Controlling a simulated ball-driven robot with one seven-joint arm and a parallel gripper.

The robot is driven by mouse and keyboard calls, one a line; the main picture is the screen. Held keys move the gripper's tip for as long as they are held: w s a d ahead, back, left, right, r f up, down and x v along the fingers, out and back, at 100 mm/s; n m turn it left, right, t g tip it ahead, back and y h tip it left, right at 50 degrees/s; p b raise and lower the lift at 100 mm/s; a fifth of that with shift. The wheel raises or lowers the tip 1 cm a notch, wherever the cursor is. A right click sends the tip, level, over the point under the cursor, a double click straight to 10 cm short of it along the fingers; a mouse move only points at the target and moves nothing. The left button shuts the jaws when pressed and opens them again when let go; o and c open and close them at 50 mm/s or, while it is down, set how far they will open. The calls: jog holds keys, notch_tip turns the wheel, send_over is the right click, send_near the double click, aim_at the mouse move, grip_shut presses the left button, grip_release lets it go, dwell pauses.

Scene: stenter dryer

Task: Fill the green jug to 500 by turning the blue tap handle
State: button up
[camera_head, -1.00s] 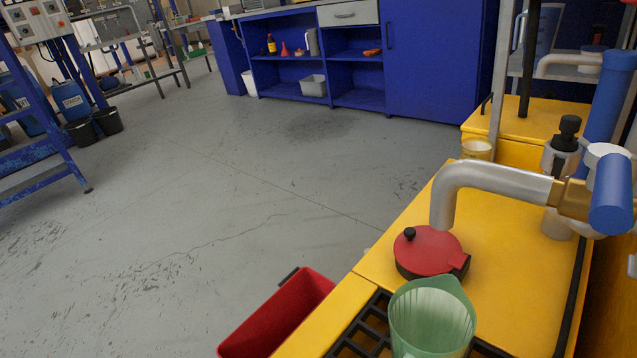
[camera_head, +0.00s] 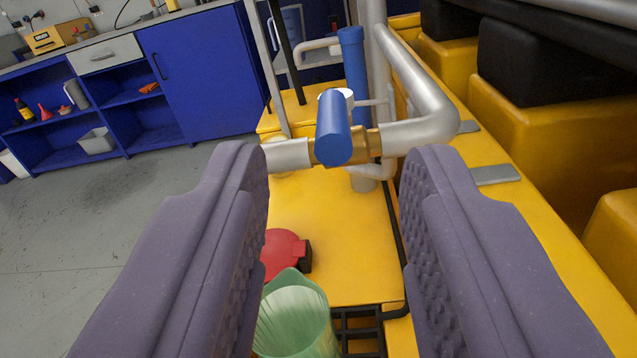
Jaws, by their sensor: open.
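The blue tap handle (camera_head: 333,128) sits on a brass valve body (camera_head: 371,142) in a grey pipe, at the upper middle of the view. My gripper (camera_head: 335,165) is open, with one padded finger on each side of the picture. The handle shows between the fingertips, with nothing held; I cannot tell how far beyond them it lies. The green jug (camera_head: 294,318) stands low in the view on the yellow bench, partly hidden by the left finger and cut off by the bottom edge. Its scale and the water level cannot be read. The spout end is hidden behind the left finger.
A red-lidded pot (camera_head: 284,252) sits just behind the jug on the yellow bench (camera_head: 345,225). A black grating (camera_head: 360,330) lies beside the jug. A second blue upright (camera_head: 354,75) stands behind the tap. Yellow and black machine blocks (camera_head: 545,130) line the right. Open grey floor (camera_head: 60,270) lies left.

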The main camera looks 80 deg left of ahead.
aim_at(329, 96)
jog(key=shift+b+x, duration=1.05)
jog(key=shift+x, duration=2.65)
jog(key=shift+c, duration=0.5)
grip_shut()
